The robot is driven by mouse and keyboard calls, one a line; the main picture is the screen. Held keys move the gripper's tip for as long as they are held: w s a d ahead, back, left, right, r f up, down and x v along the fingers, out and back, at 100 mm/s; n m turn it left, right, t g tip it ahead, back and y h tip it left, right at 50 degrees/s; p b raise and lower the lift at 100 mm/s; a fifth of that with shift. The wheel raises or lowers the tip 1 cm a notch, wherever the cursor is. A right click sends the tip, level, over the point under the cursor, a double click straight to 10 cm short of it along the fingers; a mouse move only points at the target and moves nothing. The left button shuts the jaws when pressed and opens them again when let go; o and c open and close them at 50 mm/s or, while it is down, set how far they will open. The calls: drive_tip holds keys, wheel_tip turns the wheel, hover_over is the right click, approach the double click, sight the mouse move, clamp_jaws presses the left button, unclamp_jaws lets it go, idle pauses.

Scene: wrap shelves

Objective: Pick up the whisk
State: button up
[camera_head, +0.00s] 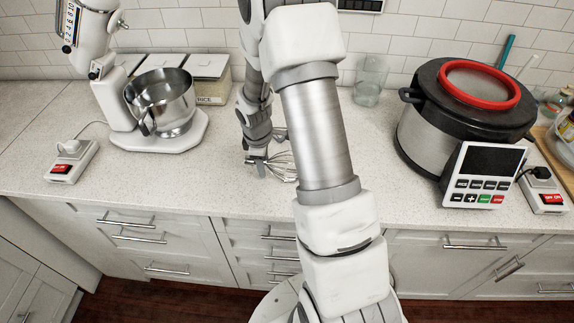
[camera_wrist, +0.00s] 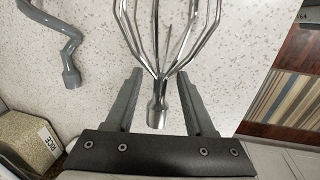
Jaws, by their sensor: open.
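The whisk (camera_wrist: 157,112) is a metal wire balloon whisk lying on the speckled counter. In the wrist view its collar end lies between the two fingers of my gripper (camera_wrist: 158,90), and its wires run off the top of the picture. My gripper is open, with a gap showing on each side of the collar. In the head view the whisk's wires (camera_head: 283,166) show just right of my gripper (camera_head: 256,172), which is low over the counter. My arm hides part of the counter there.
A stand mixer (camera_head: 170,140) with a steel bowl (camera_head: 162,100) stands at left. A grey hook-shaped tool (camera_wrist: 60,40) lies left of the whisk in the wrist view. A rice container (camera_head: 212,90) is behind. A glass (camera_head: 370,80) and a large cooker (camera_head: 435,120) stand at right.

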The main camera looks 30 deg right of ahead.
drive_tip(key=shift+c, duration=0.2)
clamp_jaws()
drive_tip(key=shift+r, duration=0.1)
idle(1.0)
